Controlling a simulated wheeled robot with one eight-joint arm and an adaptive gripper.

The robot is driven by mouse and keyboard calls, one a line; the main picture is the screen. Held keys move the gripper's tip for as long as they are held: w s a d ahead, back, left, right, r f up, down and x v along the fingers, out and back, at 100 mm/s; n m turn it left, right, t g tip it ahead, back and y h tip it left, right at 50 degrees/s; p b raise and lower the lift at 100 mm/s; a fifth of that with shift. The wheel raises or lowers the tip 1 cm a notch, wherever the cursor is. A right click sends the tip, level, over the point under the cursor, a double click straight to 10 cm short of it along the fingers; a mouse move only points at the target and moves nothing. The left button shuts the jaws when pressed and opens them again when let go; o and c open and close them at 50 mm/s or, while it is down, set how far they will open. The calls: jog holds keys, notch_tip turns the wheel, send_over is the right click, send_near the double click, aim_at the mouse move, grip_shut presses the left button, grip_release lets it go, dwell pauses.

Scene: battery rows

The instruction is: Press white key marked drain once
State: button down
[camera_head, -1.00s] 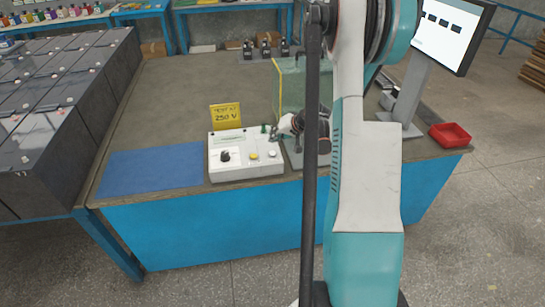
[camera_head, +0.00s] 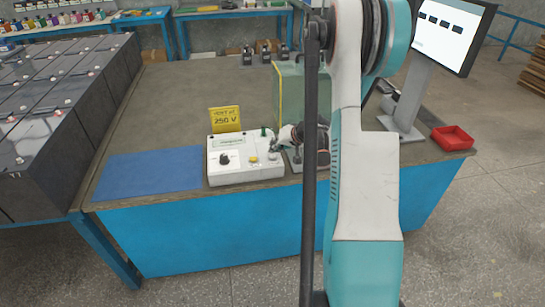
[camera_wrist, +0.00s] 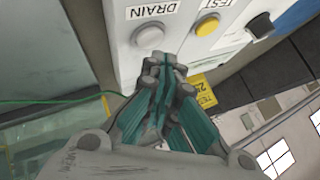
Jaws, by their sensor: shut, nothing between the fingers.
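The white instrument box (camera_head: 240,172) stands near the front edge of the table. Its pale round key marked DRAIN (camera_wrist: 149,37) shows at the top of the wrist view, with the yellow TEST key (camera_wrist: 208,24) and a black knob (camera_wrist: 260,25) to its right. My gripper (camera_wrist: 166,66) is shut and empty. Its fingertips are just below the DRAIN key in the wrist view and appear close to the panel; I cannot tell any contact. In the head view, my gripper (camera_head: 275,146) is at the right end of the box.
A yellow 250 V sign (camera_head: 225,118) stands behind the box. A glass tank (camera_head: 290,95) is behind my gripper, with a green wire (camera_wrist: 60,101) nearby. A blue mat (camera_head: 150,172) lies left of the box. A monitor (camera_head: 452,32) and red tray (camera_head: 453,139) are at right.

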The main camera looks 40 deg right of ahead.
aim_at(274, 155)
jog(key=shift+f, duration=0.15)
dwell(0.7)
jog(key=shift+f+b, duration=0.3)
jog(key=shift+b, duration=0.2)
jog(key=shift+f+b, duration=0.35)
jog(key=shift+f, duration=0.05)
dwell(0.4)
jog(key=shift+r, duration=0.15)
jog(key=shift+r+p, duration=0.45)
jog(key=shift+r, duration=0.3)
jog(key=shift+r+p, duration=1.4)
jog(key=shift+r, duration=1.05)
